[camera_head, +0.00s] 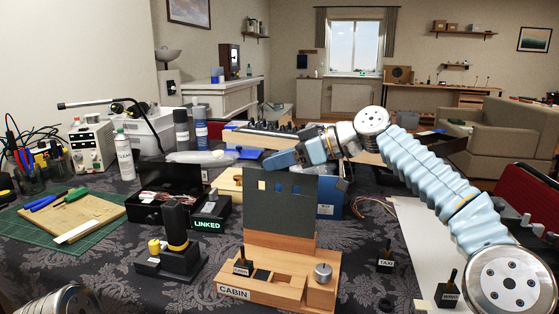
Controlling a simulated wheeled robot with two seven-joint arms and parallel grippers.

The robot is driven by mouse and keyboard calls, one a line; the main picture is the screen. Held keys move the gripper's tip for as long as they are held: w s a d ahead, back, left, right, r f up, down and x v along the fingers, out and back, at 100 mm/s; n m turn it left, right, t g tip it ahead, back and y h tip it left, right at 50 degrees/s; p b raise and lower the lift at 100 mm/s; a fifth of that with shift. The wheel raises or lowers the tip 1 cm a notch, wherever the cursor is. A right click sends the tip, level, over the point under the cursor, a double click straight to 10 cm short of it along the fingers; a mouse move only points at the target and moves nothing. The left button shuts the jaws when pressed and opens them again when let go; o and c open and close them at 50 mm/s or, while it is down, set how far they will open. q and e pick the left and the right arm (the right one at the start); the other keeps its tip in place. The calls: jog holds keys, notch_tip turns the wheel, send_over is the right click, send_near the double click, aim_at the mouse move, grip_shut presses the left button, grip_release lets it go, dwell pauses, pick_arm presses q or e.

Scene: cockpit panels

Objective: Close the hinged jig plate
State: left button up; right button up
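The hinged jig plate (281,215) is a dark grey sheet with small square cut-outs near its top. It stands upright, raised from a wooden base (290,292) labelled CABIN. The base carries a small labelled toggle switch (242,262), a recess and a silver knob (322,272). My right gripper (284,159) is at the plate's upper edge, its light blue body reaching in from the right. I cannot tell whether it touches the plate or how its fingers are set. My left gripper is out of view; only part of my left arm shows at the bottom left.
A black lever unit (175,250) and a box lit LINKED (207,223) stand left of the base. Labelled toggles, TAXI (386,260) among them, stand to its right. A green cutting mat (30,237) and bottles (124,157) are farther left. A blue box (328,205) is behind the plate.

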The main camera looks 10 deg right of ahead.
grip_shut()
dwell(1.3)
